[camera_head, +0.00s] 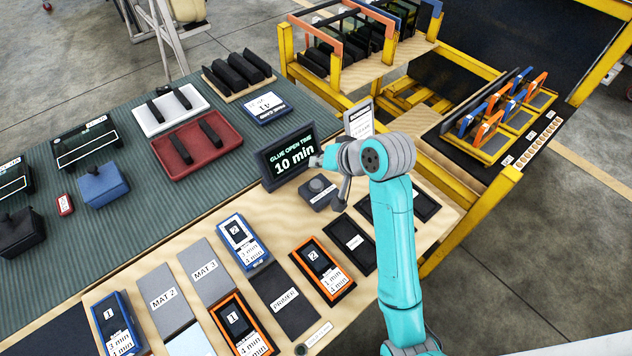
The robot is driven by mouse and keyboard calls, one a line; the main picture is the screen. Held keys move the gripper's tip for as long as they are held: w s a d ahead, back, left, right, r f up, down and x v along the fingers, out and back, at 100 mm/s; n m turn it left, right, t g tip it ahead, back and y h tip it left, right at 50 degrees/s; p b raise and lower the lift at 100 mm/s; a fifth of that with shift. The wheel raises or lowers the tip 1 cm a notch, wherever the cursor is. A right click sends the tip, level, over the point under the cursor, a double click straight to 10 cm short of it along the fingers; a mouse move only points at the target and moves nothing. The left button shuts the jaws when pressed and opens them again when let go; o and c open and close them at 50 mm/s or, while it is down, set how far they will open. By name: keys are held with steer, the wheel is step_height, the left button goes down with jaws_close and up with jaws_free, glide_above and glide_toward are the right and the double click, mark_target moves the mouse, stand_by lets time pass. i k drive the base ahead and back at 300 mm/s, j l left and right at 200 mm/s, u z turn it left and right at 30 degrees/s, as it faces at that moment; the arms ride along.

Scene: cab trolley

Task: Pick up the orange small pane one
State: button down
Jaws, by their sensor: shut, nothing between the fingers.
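Several small panes with orange or blue frames stand upright in a yellow rack (518,122) on the right. An orange-framed pane (487,130) is at the rack's near end, and another orange-framed pane (538,82) is toward its far end. The small labels there are too small to read, so I cannot tell which is one. My gripper (341,196) is over the wooden bench beside the glue timer display, well left of the rack. It is small and dark in the view, looks shut, and holds nothing visible.
The timer display (289,162) and a grey knob box (318,191) are close to my gripper. Orange tray 1 (243,325) and orange tray 2 (322,272) lie on the bench. A yellow-posted stand (345,75) holds larger panes behind. Floor is clear at right.

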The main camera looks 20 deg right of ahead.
mark_target(244, 336)
steer(key=k, duration=1)
